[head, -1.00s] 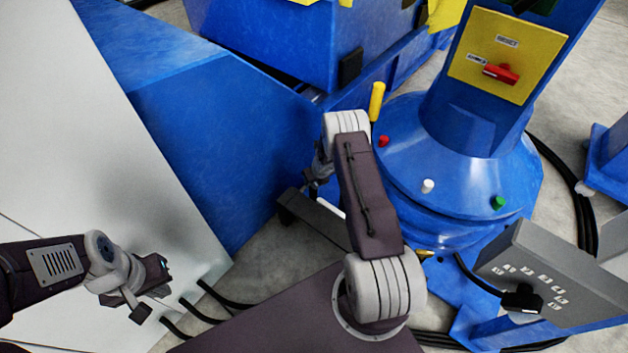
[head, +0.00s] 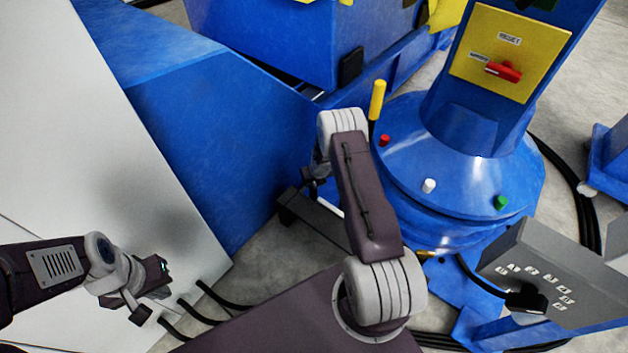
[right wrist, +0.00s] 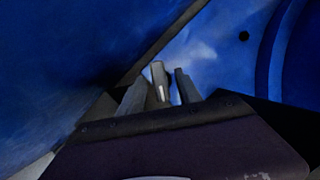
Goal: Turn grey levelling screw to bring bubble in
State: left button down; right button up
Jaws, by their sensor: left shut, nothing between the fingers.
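The blue positioner base (head: 408,155) carries a red knob (head: 384,140), a white knob (head: 428,186) and a green knob (head: 501,202) around its sloped collar. No bubble level is clearly visible, and no grey screw can be made out in the head view. My right gripper is mostly hidden behind its own arm in the head view. In the right wrist view its fingers (right wrist: 162,90) stand apart, with a small grey upright piece (right wrist: 158,76) between them, possibly the grey levelling screw. A blue gap shows on its right side. My left gripper (head: 152,290) is shut and empty over the pale panel.
A yellow panel (head: 507,50) with a red switch is on the blue column. A yellow handle (head: 377,100) rises beside the base. A grey box (head: 555,272) stands at lower right. Black cables (head: 578,190) lie on the floor. A large blue block (head: 220,140) is left of the right arm.

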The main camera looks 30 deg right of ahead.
jog(key=v, duration=0.9)
dwell(0.5)
